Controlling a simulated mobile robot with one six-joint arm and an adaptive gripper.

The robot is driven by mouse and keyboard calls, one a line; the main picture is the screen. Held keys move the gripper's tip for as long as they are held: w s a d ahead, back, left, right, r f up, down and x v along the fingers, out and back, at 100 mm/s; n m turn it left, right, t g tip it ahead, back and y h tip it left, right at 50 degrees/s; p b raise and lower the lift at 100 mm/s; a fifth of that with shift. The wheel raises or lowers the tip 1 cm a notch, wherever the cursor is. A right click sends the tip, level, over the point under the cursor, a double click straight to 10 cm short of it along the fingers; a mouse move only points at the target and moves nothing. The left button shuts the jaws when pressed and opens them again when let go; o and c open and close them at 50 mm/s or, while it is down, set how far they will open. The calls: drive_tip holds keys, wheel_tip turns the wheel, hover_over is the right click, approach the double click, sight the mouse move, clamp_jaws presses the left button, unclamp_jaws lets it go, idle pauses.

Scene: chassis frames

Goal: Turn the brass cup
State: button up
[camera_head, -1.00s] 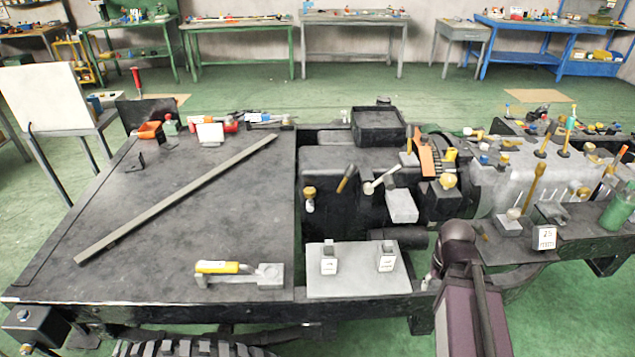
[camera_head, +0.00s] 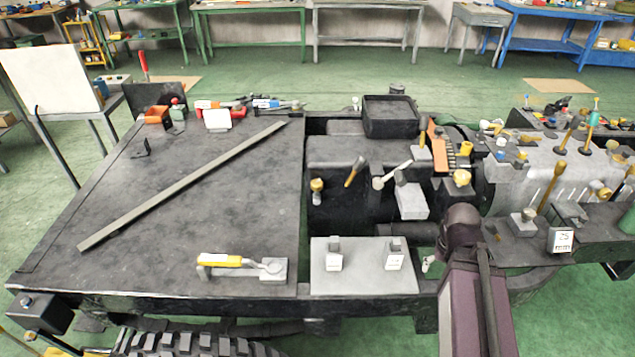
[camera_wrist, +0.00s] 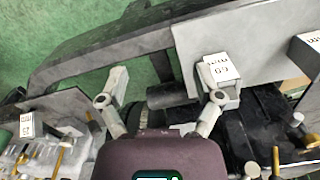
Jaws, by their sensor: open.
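I cannot tell for sure which part is the brass cup. One brass-topped fitting (camera_head: 316,186) stands upright on the dark machinery left of centre in the head view. A larger round brass cap (camera_head: 462,178) sits further right, behind my arm's end. In the wrist view, my gripper (camera_wrist: 162,97) is open, with its two pale fingers spread wide and nothing between them. The left finger is near the dark frame, and the right finger overlaps a labelled block (camera_wrist: 219,68). A brass-coloured rod (camera_wrist: 276,160) shows at lower right, apart from the fingers. In the head view my arm hides the gripper.
A grey plate (camera_head: 365,284) carries two labelled blocks. A yellow-handled clamp (camera_head: 220,261) and a long bar (camera_head: 185,184) lie on the dark flat deck (camera_head: 220,215). Handles and knobs crowd the machinery right of my arm.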

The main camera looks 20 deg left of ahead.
drive_tip(key=w+a+r+n+p, duration=0.2)
drive_tip(key=w+a+r+p, duration=0.15)
drive_tip(key=w+a, duration=0.5)
wheel_tip(320, 180, up, 8)
drive_tip(key=n+p, duration=0.5)
drive_tip(key=p, duration=0.3)
hover_over(316, 182)
drive_tip(key=shift+r, duration=0.1)
drive_tip(key=shift+f, duration=0.2)
wheel_tip(316, 182, down, 13)
drive_tip(key=b, duration=1.3)
drive_tip(key=shift+f+b, duration=0.2)
drive_tip(key=shift+b, duration=0.2)
drive_tip(key=c, duration=1.1)
